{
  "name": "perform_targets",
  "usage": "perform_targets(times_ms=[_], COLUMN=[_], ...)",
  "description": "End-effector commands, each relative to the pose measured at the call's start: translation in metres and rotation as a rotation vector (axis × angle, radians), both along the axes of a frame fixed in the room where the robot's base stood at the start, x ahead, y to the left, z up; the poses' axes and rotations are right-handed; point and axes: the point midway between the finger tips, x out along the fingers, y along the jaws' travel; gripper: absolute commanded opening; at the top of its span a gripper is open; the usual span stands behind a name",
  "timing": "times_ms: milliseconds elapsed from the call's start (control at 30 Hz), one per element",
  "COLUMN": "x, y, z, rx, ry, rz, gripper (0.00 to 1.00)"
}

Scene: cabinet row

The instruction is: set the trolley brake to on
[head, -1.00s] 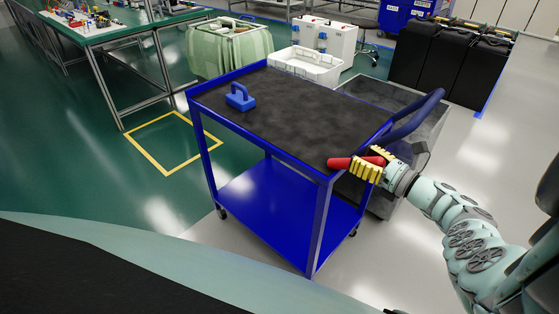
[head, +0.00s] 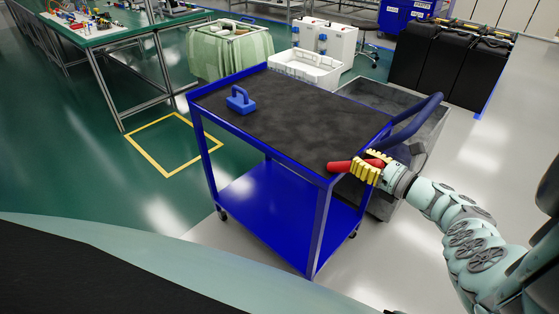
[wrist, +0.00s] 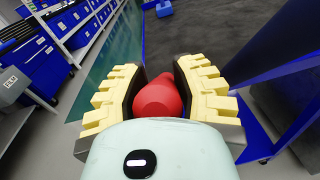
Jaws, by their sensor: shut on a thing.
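The blue trolley (head: 268,133) stands in the middle of the head view, with a dark top and a blue lower shelf. A red lever (head: 341,166), which looks like the brake lever, sits at its near right corner by the push handle (head: 417,118). My gripper (head: 369,167) is shut on the red lever, with yellow-padded fingers on either side of it. In the wrist view the lever's red rounded end (wrist: 160,98) lies between the two fingers. The lever's base and pivot are hidden.
A blue block with a handle (head: 240,100) sits on the trolley top. A grey bin (head: 400,110) stands behind the trolley, a white crate (head: 306,68) beyond it. A green workbench (head: 110,30) is at the left. Yellow tape (head: 150,155) marks a floor square. Floor at right is clear.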

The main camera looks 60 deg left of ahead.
Motion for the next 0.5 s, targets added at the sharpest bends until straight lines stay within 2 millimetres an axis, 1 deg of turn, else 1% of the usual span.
perform_targets(times_ms=[33, 200, 500], x=[0.000, -0.001, -0.007], y=[0.001, 0.006, 0.019], z=[0.006, 0.015, 0.025], rx=[-0.021, -0.096, -0.276], ry=[-0.005, -0.024, -0.066], rz=[0.000, 0.002, 0.010], gripper=[0.00, 0.00, 0.00])
